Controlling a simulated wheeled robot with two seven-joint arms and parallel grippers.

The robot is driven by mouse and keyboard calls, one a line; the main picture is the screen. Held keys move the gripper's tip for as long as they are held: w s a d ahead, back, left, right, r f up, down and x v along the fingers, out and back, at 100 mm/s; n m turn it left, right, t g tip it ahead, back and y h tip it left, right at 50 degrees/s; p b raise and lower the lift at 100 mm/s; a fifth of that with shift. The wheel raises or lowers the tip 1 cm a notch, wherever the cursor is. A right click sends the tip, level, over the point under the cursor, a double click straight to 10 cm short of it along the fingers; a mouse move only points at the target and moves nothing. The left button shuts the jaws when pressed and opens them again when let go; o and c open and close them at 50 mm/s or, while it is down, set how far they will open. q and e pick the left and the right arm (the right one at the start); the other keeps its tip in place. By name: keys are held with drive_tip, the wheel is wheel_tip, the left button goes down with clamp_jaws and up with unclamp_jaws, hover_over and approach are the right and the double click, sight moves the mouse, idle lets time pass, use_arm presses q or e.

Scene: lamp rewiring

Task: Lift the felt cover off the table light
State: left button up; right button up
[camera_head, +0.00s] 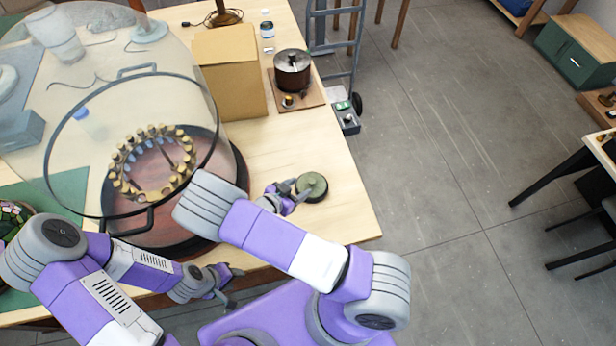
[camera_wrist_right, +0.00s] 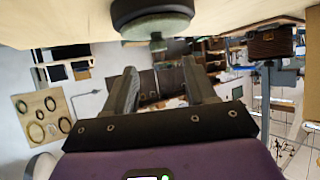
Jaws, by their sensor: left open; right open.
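The felt cover (camera_head: 312,184) is a round green disc near the table's right front edge. It sits on a dark round body, which I take to be the table light (camera_wrist_right: 150,14). In the right wrist view the cover (camera_wrist_right: 158,28) has a small knob or tab in its middle. My right gripper (camera_head: 293,194) is open and empty, just left of the cover in the head view. In the wrist view its fingers (camera_wrist_right: 160,78) point towards the tab, apart from it. My left gripper (camera_head: 234,287) is open and empty by the table's front edge.
A large glass dome (camera_head: 130,90) with handles stands over a ring of brass-topped pieces (camera_head: 150,165), left of my right arm. A cardboard box (camera_head: 230,72) and a dark pot (camera_head: 292,70) stand further back. The wooden tabletop (camera_head: 290,140) behind the cover is clear.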

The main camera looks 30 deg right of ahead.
sight(311, 182)
drive_tip(key=x, duration=0.5)
drive_tip(key=shift+s+d+f+p, duration=0.1)
drive_tip(key=shift+d+f+p, duration=0.15)
drive_tip(key=shift+p, duration=0.1)
drive_tip(key=shift+d+f, duration=0.2)
drive_tip(key=shift+d, duration=0.1)
clamp_jaws()
